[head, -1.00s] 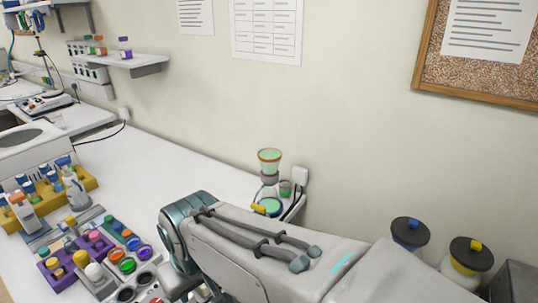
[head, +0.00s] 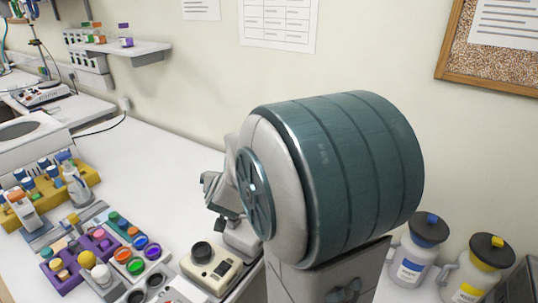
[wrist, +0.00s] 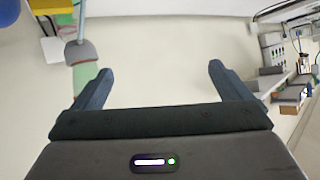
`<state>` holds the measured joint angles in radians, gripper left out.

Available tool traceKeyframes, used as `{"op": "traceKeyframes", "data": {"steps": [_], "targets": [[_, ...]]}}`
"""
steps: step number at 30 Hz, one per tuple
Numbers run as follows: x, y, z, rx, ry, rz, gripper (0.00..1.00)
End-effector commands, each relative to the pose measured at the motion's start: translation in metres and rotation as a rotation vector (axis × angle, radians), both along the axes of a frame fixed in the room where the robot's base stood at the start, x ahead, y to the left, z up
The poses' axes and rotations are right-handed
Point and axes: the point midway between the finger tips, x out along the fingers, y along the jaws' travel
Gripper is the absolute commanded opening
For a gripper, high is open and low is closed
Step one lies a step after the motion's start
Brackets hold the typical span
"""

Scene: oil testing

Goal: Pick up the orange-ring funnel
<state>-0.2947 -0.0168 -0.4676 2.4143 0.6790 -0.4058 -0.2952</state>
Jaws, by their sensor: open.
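In the wrist view, my gripper (wrist: 159,70) is open, with its two dark fingers apart and only pale wall between them. A translucent green body with a grey collar, which looks like the funnel (wrist: 86,76), stands just outside the left finger, partly behind it. Its orange ring does not show there. In the head view, the funnel is hidden behind my raised arm, and I cannot make out the gripper's fingers.
A black-topped cream device (head: 212,268) stands in front of my arm. A purple rack (head: 82,262) and a yellow rack (head: 80,180) stand at left. Blue-lidded (head: 418,250) and yellow-lidded (head: 478,268) jugs stand at right. The white counter (head: 150,170) is clear at the back.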

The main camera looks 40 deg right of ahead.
Motion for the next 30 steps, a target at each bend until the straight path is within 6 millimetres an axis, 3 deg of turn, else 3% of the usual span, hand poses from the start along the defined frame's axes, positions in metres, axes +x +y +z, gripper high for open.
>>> {"op": "traceKeyframes", "data": {"steps": [3, 9, 16, 24, 30], "targets": [[0.002, -0.042, -0.001, -0.129, -0.054, -0.175, 0.97], [-0.012, -0.087, 0.01, -0.313, -0.105, -0.383, 0.97], [-0.015, -0.109, 0.016, -0.385, -0.123, -0.458, 0.97], [0.012, -0.151, 0.008, -0.385, -0.12, -0.458, 0.97], [0.025, -0.169, 0.005, -0.384, -0.122, -0.455, 0.97]]}}
